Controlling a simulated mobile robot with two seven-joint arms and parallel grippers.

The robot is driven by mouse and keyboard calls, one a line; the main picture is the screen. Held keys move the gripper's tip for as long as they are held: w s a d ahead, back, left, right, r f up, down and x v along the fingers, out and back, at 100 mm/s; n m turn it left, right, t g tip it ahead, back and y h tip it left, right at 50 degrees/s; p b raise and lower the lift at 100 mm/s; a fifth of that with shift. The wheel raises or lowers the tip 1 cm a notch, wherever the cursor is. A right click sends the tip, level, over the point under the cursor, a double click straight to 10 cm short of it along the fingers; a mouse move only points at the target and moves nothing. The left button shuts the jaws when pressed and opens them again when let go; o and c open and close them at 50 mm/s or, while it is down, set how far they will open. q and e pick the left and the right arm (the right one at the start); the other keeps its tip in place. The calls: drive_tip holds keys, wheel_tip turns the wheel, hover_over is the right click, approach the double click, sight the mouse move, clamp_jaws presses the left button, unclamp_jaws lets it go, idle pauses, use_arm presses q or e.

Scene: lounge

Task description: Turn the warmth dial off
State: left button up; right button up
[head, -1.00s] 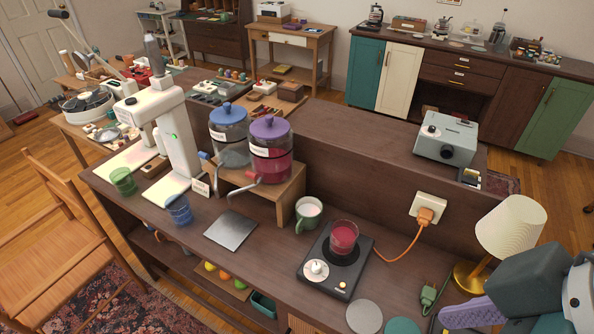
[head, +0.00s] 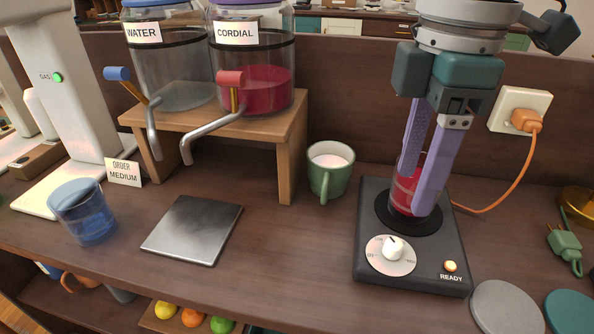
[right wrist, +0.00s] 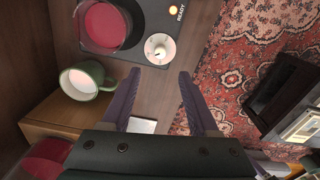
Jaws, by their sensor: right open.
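The warmth dial (head: 392,249) is a white knob on a pale round scale, on the front left of a black warmer (head: 365,220). It also shows in the right wrist view (right wrist: 158,48). I cannot read its setting for certain. The lamp marked READY (head: 450,266) glows amber. A glass of red drink (head: 407,190) stands on the hot plate, partly hidden by my right gripper (head: 416,190). That gripper is open and empty, pointing down. In the right wrist view its purple fingers (right wrist: 158,78) are spread, with the dial just ahead of their gap. My left gripper is not in view.
A green mug (head: 330,170) stands left of the warmer. A dark metal plate (head: 193,230) and a blue glass (head: 83,212) are farther left. An orange cord (head: 515,180) runs behind the warmer to a wall socket. Round coasters (head: 507,308) lie at right.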

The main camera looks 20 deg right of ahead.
sight(396, 243)
wheel_tip(396, 243, down, 9)
drive_tip(key=shift+s+d+b, duration=0.1)
drive_tip(key=shift+d+b, duration=0.05)
drive_tip(key=shift+b, duration=0.6)
drive_tip(key=shift+f, duration=0.45)
clamp_jaws()
